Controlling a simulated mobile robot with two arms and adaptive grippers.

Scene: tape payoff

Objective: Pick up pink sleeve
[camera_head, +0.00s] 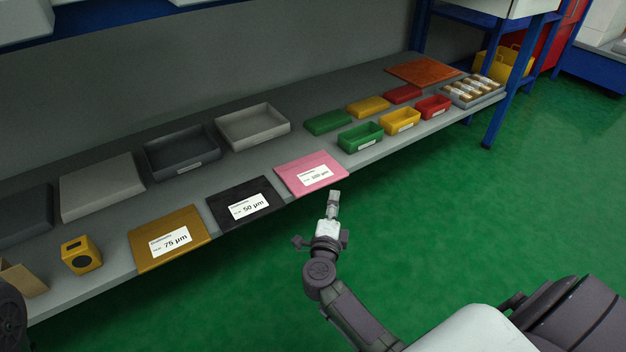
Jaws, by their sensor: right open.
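The pink sleeve (295,174) lies flat on the grey shelf, with its front edge at the shelf's front edge. It bears a white label. My right gripper (334,197) is just in front of the shelf, a little below and to the right of the pink sleeve in the picture. It is open, empty and apart from the sleeve; the gap between its fingers is hard to see from this angle. My left gripper does not show.
A black sleeve (230,207) and a brown sleeve (151,249) lie to the left on the shelf (375,150). A light grey tray (252,137) stands behind the pink sleeve. A green bin (361,147) stands to its right. The green floor (480,210) ahead is clear.

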